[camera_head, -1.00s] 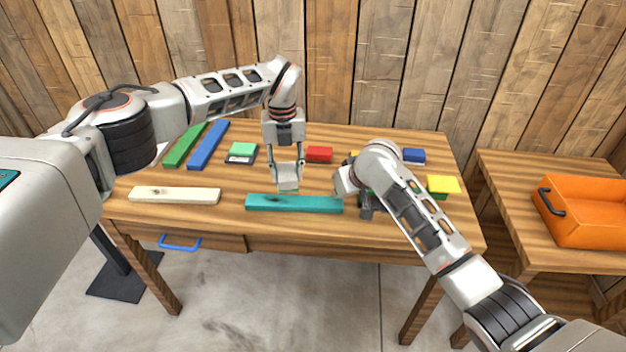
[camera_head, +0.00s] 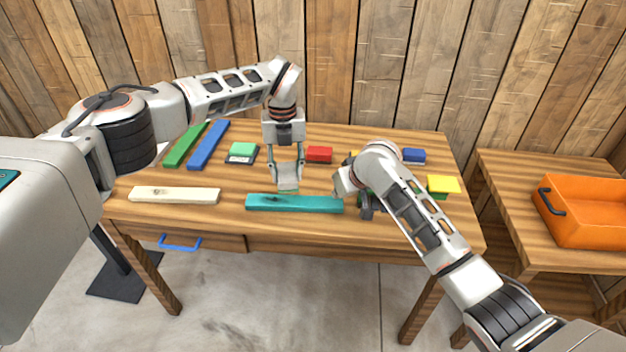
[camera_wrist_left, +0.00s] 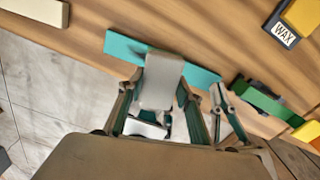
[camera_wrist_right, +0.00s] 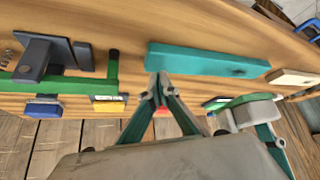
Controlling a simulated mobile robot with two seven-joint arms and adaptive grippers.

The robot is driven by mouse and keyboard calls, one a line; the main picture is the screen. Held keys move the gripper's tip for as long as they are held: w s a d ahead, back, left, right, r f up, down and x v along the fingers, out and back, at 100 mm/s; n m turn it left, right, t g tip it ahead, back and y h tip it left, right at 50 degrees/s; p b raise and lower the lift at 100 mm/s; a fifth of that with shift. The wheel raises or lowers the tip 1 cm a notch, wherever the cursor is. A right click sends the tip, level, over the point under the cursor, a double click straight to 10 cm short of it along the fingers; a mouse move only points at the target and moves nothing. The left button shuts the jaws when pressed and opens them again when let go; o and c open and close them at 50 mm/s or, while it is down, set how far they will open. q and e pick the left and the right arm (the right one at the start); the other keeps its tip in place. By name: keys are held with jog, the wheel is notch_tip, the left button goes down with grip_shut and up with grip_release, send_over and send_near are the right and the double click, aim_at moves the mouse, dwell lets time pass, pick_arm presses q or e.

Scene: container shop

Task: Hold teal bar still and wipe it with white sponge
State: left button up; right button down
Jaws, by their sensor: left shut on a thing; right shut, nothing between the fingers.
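The teal bar (camera_head: 294,203) lies flat near the table's front edge, with a dark smudge on its left half. The smudge also shows on the bar in the right wrist view (camera_wrist_right: 205,61). My left gripper (camera_head: 287,175) is shut on the white sponge (camera_head: 288,182), just behind the bar. The sponge fills the space between the fingers in the left wrist view (camera_wrist_left: 162,80) and overlaps the bar there; I cannot tell whether they touch. My right gripper (camera_wrist_right: 158,78) is shut and empty, its tips close to the bar's edge near the bar's right end.
A cream bar (camera_head: 175,195) lies left of the teal bar. Green (camera_head: 184,145) and blue (camera_head: 209,144) bars lie behind. A red block (camera_head: 319,154) and yellow-green sponge (camera_head: 443,186) are near. A black bracket (camera_wrist_right: 47,57) stands by the right gripper. An orange crate (camera_head: 585,212) is on the side table.

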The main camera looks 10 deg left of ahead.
dwell(0.6)
jog(key=shift+f, duration=0.75)
jog(key=shift+f, duration=0.15)
dwell(0.5)
pick_arm(q)
jog(key=shift+f, duration=0.15)
pick_arm(e)
jog(key=shift+s, duration=0.1)
pick_arm(q)
send_over(288, 200)
jog(key=shift+d+f, duration=0.2)
jog(key=shift+f, duration=2.15)
pick_arm(e)
jog(key=shift+f, duration=0.1)
pick_arm(q)
jog(key=shift+f, duration=1.05)
pick_arm(e)
jog(key=shift+f, duration=0.1)
pick_arm(q)
jog(key=shift+a, duration=0.1)
jog(key=shift+s+a+r, duration=0.1)
jog(key=shift+s+a, duration=0.1)
jog(key=shift+a, duration=1.75)
pick_arm(e)
jog(key=shift+s, duration=0.1)
pick_arm(q)
jog(key=shift+a, duration=0.1)
pick_arm(e)
jog(key=shift+d, duration=0.1)
